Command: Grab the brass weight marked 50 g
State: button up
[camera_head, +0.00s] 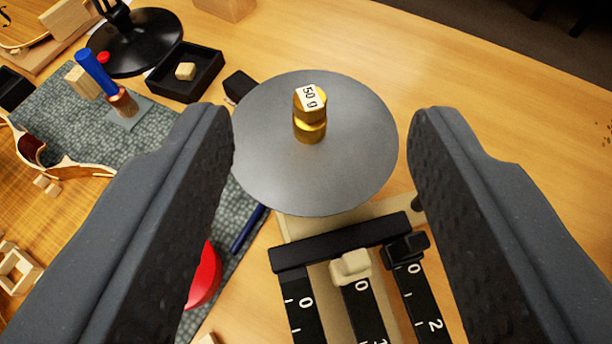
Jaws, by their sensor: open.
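The brass weight marked 50 g (310,117) stands upright on the round grey pan (270,172) of a balance. Its white label with "50 g" shows on its top. My gripper (322,125) is open, with one dark finger on each side of the pan. In the picture the weight lies between the two fingertips, with clear space on both sides. Nothing is held. From this view I cannot tell how far above the pan the fingertips are.
The balance's black scale beams (342,243) with sliders lie below the pan. To the left are a green mat (60,105), a black tray (208,62) with a small block, a blue-handled tool (96,70), a red object (205,278) and violin parts. Table at upper right is clear.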

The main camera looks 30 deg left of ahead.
jog(key=b, duration=0.1)
send_near(310, 93)
jog(key=shift+n+y, duration=0.3)
jog(key=b+x, duration=0.1)
jog(key=x, duration=0.3)
jog(key=b+x, duration=0.1)
jog(key=x, duration=0.3)
jog(key=f+b+x, duration=0.1)
jog(key=x, duration=0.3)
jog(key=shift+s+d+f, duration=0.1)
jog(key=shift+d, duration=0.2)
grip_shut()
